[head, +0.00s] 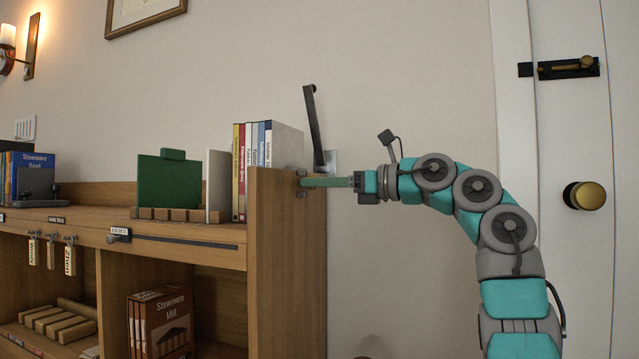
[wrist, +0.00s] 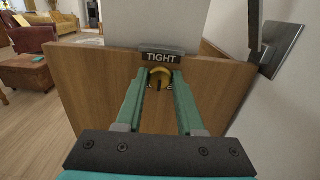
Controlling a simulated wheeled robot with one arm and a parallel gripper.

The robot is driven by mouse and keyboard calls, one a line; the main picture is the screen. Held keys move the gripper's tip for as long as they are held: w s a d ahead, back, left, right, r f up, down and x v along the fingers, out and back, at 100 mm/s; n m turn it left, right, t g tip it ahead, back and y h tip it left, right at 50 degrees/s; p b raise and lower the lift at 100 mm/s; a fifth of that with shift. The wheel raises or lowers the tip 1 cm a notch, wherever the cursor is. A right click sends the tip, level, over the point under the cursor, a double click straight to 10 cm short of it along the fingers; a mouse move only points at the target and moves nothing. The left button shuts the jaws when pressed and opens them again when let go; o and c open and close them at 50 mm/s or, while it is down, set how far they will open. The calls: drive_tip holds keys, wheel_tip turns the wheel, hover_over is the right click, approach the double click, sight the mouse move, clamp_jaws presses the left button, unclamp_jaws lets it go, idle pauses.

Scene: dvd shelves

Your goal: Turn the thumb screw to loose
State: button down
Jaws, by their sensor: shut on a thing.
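The thumb screw (wrist: 160,75) is a small round brass knob with a dark slot or pointer low on its face. It sits on the wooden end panel (wrist: 95,88) of the shelf unit, just below a dark label reading TIGHT (wrist: 160,56). My gripper (wrist: 161,80) reaches straight at the panel, with its two long teal fingers on either side of the knob and shut on it. In the head view my gripper (head: 304,182) meets the right end of the shelf, and the knob itself cannot be made out there.
A dark upright lever on a metal plate (head: 326,161) is on the wall close beside the panel. Books (head: 240,172) and a green board (head: 168,183) stand on the shelf top. A door with a brass knob (head: 584,195) is at right.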

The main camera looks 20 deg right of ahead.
drive_tip(key=c, duration=0.5)
unclamp_jaws()
drive_tip(key=v, duration=0.7)
drive_tip(key=shift+s+d, duration=0.3)
